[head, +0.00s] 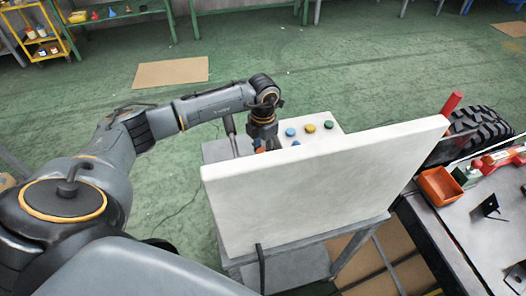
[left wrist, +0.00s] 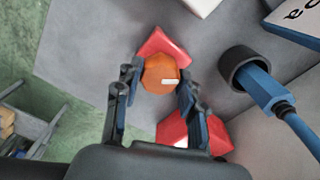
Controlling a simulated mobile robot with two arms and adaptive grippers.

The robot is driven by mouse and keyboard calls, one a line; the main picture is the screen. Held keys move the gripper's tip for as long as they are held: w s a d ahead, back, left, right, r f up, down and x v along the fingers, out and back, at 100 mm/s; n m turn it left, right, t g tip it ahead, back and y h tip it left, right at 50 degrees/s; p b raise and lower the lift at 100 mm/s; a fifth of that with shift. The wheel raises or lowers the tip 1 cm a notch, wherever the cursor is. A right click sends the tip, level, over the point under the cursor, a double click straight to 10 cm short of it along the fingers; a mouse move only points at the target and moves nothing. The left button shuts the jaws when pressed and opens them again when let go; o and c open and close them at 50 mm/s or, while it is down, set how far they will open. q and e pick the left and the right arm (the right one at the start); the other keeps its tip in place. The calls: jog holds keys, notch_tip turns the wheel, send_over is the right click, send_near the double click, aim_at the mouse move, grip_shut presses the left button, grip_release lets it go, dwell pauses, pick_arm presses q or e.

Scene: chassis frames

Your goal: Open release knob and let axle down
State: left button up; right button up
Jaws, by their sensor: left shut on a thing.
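In the left wrist view, an orange faceted knob (left wrist: 160,72) with a small white label sits between the fingers of my left gripper (left wrist: 157,88). The gripper is shut on the knob, one finger on each side. Red angular parts show behind it (left wrist: 163,43) and nearer the palm (left wrist: 205,133); how they join the knob is hidden. In the head view, my left gripper (head: 262,143) reaches down behind a large white panel (head: 320,185), which hides the knob. I cannot make out the axle in either view. My right gripper is not in view.
The white panel stands upright on a grey stand. Behind it is a box with blue, yellow and green buttons (head: 310,128). A blue plug in a black collar (left wrist: 262,82) is right of the knob. At right are an orange bin (head: 438,187) and a tyre (head: 482,127).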

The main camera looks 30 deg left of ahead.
pick_arm(q)
jog(key=shift+n+b, duration=0.3)
jog(key=shift+n, duration=1.9)
jog(key=o, duration=1.2)
notch_tip(320, 180, up, 12)
jog(key=shift+r, duration=0.1)
